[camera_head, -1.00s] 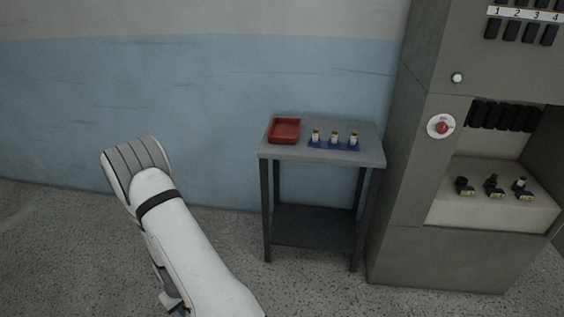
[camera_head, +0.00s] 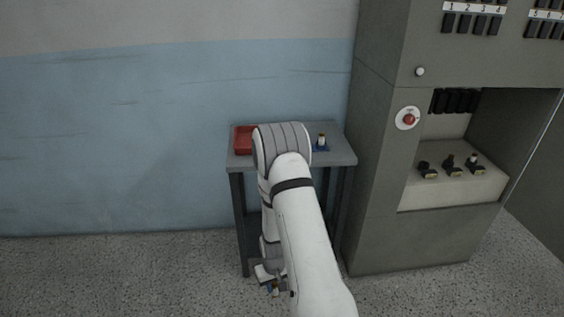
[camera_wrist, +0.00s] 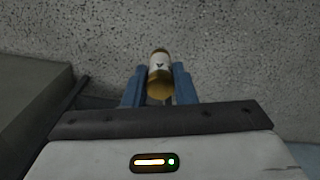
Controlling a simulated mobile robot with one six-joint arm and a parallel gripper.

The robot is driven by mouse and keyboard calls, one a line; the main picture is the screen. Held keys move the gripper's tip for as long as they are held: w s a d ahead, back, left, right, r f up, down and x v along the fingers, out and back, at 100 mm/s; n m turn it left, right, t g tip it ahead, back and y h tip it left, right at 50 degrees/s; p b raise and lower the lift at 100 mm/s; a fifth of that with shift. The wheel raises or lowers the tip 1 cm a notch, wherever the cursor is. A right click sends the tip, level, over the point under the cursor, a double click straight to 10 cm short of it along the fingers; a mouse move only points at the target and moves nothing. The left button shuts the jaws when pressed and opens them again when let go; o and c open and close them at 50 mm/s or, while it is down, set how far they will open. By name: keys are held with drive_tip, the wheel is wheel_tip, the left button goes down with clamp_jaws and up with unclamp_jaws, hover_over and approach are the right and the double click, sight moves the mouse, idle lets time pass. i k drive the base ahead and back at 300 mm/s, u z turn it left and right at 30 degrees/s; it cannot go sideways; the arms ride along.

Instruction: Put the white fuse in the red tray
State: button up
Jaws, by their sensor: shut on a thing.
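My gripper (camera_wrist: 158,88) is shut on a white fuse (camera_wrist: 159,64) with brass-coloured ends, held between its blue fingers in the wrist view. In the head view my gripper (camera_head: 270,284) hangs low in front of the table, below its top. The red tray (camera_head: 240,151) lies on the left part of the table top. My arm hides its right side. Its inside looks empty where it shows.
The grey table (camera_head: 340,158) stands against the wall. Another white fuse (camera_head: 321,140) stands in a blue holder there; my arm hides the middle of the top. A grey cabinet (camera_head: 385,200) with a red button (camera_head: 409,118) and several dark sockets stands close on the right.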

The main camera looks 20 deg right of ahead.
sight(249, 146)
drive_tip(key=z, duration=0.6)
drive_tip(key=i, duration=1.05)
drive_tip(key=u, duration=0.4)
